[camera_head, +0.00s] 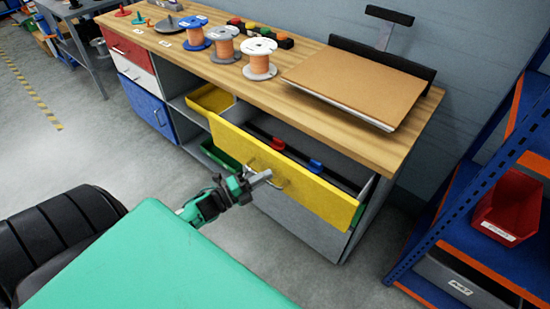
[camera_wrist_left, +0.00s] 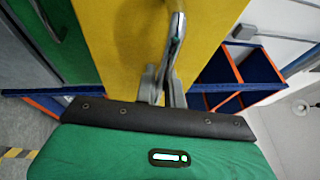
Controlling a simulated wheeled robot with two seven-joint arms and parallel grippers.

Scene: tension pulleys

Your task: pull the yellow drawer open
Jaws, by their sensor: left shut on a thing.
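The yellow drawer (camera_head: 318,193) under the wooden worktop stands partly open, with its grey inside showing. A red item (camera_head: 278,144) and a blue item (camera_head: 315,166) show in it. Its metal handle (camera_head: 283,184) is on the front face. My left gripper (camera_head: 262,177) is at this handle and shut on it. In the left wrist view the handle (camera_wrist_left: 177,35) runs down between the fingers (camera_wrist_left: 161,86), in front of the yellow drawer face (camera_wrist_left: 118,45). My right gripper is not in view.
The wooden worktop (camera_head: 225,75) bears several spools and a brown board (camera_head: 358,82). A blue shelf rack (camera_head: 480,185) with a red bin (camera_head: 508,205) stands at the right. Red, white and blue drawers are at the left. Grey floor (camera_head: 345,285) is clear before the yellow drawer.

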